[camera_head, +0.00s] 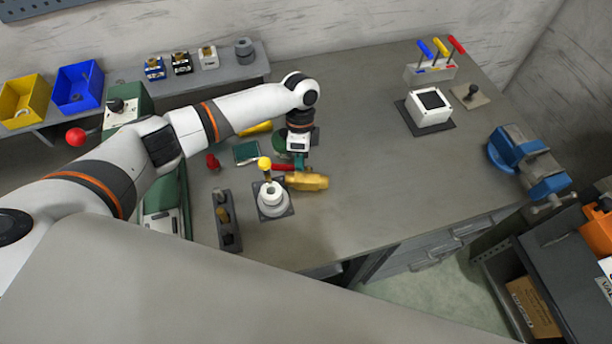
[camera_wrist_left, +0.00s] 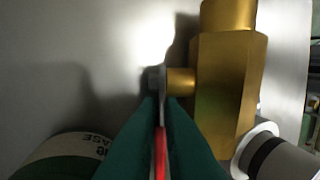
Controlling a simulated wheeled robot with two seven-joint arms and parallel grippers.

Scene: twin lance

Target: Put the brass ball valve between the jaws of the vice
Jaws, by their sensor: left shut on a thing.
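The brass ball valve (camera_head: 308,182) has a gold-coloured body and a red lever. It is over the near-middle of the bench. My left gripper (camera_head: 300,162) points down and is shut on the valve's red lever. In the left wrist view, the green fingers (camera_wrist_left: 160,115) close around the red lever, with the brass body (camera_wrist_left: 228,85) just to their right. I cannot tell whether the valve touches the bench. The blue vice (camera_head: 530,165) stands at the bench's right edge, well away from the valve. My right gripper is not in view.
A white round fixture (camera_head: 272,198) with a yellow knob stands close left of the valve. A dark holder (camera_head: 228,220) is further left. A white box (camera_head: 430,108) on a dark mat and a screwdriver rack (camera_head: 430,73) are behind. The bench between valve and vice is mostly clear.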

